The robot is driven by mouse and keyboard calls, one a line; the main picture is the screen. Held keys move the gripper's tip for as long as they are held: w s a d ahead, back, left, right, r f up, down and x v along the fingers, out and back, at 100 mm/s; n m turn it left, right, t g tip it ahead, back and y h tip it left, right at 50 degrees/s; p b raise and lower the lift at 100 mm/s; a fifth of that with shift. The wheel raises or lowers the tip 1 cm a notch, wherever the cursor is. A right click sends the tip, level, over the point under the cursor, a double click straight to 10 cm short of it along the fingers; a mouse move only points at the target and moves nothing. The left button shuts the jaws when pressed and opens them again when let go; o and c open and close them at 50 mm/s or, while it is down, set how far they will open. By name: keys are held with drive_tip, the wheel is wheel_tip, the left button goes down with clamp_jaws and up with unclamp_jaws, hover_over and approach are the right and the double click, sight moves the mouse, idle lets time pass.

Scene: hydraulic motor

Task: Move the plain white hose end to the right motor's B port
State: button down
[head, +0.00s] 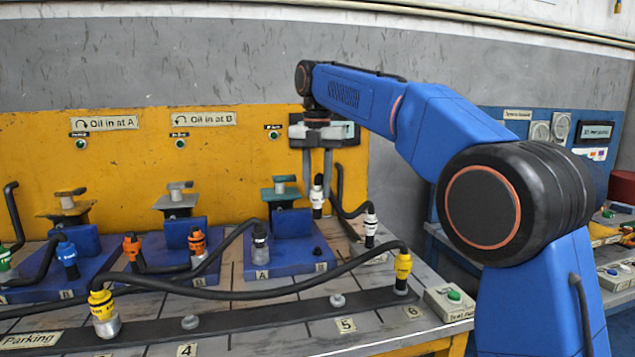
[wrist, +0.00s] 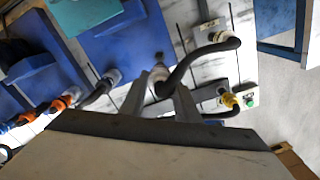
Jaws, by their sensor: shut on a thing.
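My gripper (head: 317,180) is shut on a white hose end (head: 317,197) and holds it upright in the air, above the right side of the right motor. In the wrist view the white hose end (wrist: 159,82) sits between the fingers, with a black hose leading right. The right motor (head: 291,222) has a teal top and a blue base. Its B port (head: 318,252), a small dark fitting by the B label, lies below the held end, apart from it and uncovered. A grey hose end (head: 260,243) stands at its A port. Fine markings on the held end are too small to read.
Another white hose end (head: 370,231) stands to the right of the right motor. A yellow hose end (head: 403,266) stands at parking place 6, another yellow end (head: 103,313) at the front left. Their black hose arches across the front.

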sight(317, 218)
drive_tip(key=shift+f, duration=3.6)
drive_tip(key=shift+f, duration=0.1)
drive_tip(key=shift+f, duration=0.95)
drive_tip(key=c, duration=1.3)
unclamp_jaws()
drive_tip(key=shift+o, duration=0.2)
drive_tip(key=shift+r, duration=0.1)
drive_tip(key=shift+r, duration=2.95)
